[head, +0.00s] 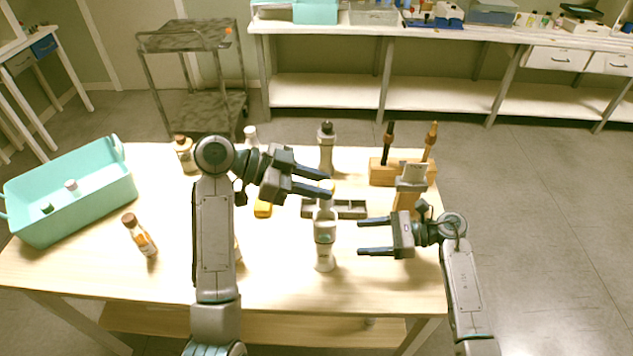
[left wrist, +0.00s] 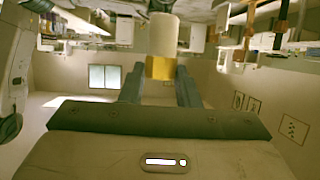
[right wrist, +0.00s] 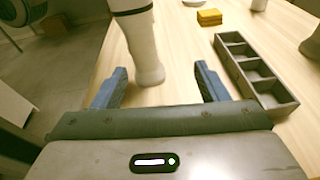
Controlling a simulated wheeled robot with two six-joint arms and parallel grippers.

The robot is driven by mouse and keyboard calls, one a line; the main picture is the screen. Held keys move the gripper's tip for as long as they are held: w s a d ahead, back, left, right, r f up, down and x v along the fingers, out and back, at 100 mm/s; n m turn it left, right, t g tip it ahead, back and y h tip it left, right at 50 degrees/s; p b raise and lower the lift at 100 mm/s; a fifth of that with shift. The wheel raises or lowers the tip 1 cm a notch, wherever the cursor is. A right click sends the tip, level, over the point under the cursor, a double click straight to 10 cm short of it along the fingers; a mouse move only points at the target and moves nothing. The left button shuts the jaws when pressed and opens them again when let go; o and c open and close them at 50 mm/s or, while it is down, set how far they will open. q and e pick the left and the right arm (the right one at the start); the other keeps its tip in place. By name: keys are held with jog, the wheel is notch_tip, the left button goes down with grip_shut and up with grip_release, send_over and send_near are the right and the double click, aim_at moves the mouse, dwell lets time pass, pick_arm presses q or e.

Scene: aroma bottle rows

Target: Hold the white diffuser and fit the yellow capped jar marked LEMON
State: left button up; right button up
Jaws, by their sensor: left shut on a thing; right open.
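The white diffuser (head: 324,257) stands upright on the table with a grey band around it; it also shows in the right wrist view (right wrist: 146,55). My left gripper (head: 327,192) is shut on the yellow capped jar (left wrist: 160,68), directly above the diffuser. The fingers hide most of the jar in the head view, and no marking is readable. I cannot tell whether jar and diffuser touch. My right gripper (head: 361,236) is open and empty, to the right of the diffuser. Its fingertips point toward the diffuser's lower body.
A grey compartment tray (head: 350,209) and a yellow block (head: 263,210) lie behind the diffuser. A wooden rack (head: 383,174) stands at back right. A brown-capped bottle (head: 140,236) and a teal bin (head: 113,190) are on the left.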

aim_at(329, 256)
jog(key=shift+s+a+f+n+g+h, duration=0.1)
jog(key=shift+s+f+n+g+h, duration=0.35)
jog(key=shift+s+f, duration=0.6)
jog(key=shift+a+f, duration=0.1)
jog(key=shift+f, duration=0.15)
jog(key=x, duration=0.9)
jog(key=shift+a+f, duration=0.1)
jog(key=shift+a, duration=0.25)
jog(key=c, duration=0.7)
jog(key=shift+c, duration=0.2)
pick_arm(q)
jog(key=shift+f, duration=0.15)
jog(key=shift+f, duration=1.2)
jog(key=shift+f, duration=0.15)
